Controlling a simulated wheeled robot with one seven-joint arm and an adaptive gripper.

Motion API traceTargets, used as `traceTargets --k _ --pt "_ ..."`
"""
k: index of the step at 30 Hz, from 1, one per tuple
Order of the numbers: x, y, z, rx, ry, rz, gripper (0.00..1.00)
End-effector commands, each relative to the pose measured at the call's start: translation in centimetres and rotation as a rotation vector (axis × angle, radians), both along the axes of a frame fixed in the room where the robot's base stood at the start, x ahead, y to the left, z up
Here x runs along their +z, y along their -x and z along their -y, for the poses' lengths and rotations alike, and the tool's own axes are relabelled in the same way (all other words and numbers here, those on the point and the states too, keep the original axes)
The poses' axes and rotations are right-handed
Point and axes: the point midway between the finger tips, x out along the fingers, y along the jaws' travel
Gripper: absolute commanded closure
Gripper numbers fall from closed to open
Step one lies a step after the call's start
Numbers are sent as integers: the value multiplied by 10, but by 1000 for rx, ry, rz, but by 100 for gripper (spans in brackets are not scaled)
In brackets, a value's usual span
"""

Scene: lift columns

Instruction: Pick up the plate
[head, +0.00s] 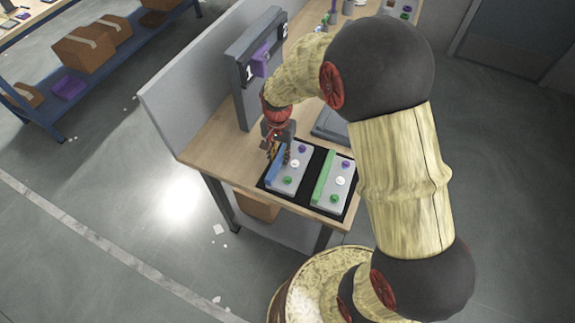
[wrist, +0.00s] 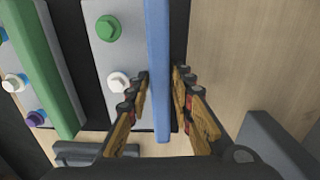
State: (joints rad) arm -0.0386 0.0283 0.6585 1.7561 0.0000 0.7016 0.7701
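Two grey plates with coloured bolts lie on a black mat (head: 316,172) on the table. The left plate (head: 290,173) has a blue upright strip (head: 274,167) along its left side; the right plate (head: 343,183) has a green strip (head: 324,177). In the wrist view the blue strip (wrist: 158,60) runs between the two fingers of my gripper (wrist: 161,78). The gripper is open, its fingertips on either side of the strip with a narrow gap at the right; contact at the left is unclear. My gripper also shows in the head view (head: 275,150), over the strip's far end.
A dark grey panel (head: 241,78) marked 1 and 2, with a purple part (head: 260,60), stands behind my gripper. A dark grey object (head: 330,125) lies behind the mat. Bare wood (head: 210,140) shows left of the mat.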

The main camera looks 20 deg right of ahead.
Motion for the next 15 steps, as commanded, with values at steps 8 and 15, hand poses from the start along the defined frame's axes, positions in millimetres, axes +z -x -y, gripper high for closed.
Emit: traceTargets --k 8,15 --pt "0 -1 0 0 0 3 81" --pt "0 -1 0 0 0 3 94"
